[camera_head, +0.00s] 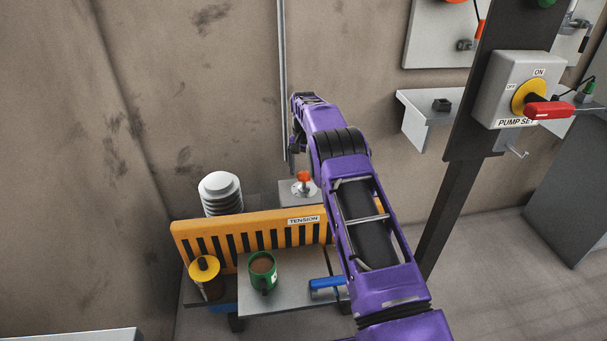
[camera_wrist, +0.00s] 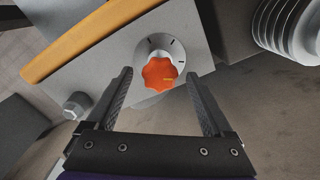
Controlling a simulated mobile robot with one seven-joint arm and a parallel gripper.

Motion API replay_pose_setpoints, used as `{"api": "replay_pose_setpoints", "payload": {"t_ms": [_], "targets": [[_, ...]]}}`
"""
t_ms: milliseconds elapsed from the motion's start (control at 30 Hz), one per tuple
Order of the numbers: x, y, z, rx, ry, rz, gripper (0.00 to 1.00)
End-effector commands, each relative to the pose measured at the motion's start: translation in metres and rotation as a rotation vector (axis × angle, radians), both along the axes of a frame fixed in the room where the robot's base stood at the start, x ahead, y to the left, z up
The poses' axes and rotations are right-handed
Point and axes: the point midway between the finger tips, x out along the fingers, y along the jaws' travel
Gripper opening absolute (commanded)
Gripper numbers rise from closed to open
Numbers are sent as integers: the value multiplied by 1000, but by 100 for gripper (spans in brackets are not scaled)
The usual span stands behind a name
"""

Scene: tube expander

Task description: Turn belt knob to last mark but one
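In the head view the knob (camera_head: 304,176) shows small on a grey plate behind the orange guard labelled TENSION (camera_head: 304,220). My gripper (camera_wrist: 159,78) is open, one finger on each side of the knob, with visible gaps. In the head view my gripper (camera_head: 296,143) is above the knob, partly hidden by my arm.
A grey ribbed cylinder (camera_head: 221,193) stands left of the knob plate. A green mug (camera_head: 262,272), a yellow-topped jar (camera_head: 205,272) and a blue-handled tool (camera_head: 327,284) are in front of the guard. A vertical pipe (camera_head: 283,80) runs down the wall behind. A red-handled PUMP SET switch (camera_head: 508,85) is at right.

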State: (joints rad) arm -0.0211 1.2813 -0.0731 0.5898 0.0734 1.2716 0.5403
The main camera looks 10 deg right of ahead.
Motion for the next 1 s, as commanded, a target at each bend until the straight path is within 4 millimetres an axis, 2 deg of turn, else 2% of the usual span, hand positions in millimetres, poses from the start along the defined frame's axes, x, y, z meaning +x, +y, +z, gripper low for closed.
{"api": "replay_pose_setpoints", "payload": {"t_ms": [167,200,267,567,1000], "targets": [[0,0,0,0,0,2,87],[0,0,0,0,0,2,89],[0,0,0,0,0,2,100],[0,0,2,0,0,3,100],[0,0,43,0,0,4,100]]}}
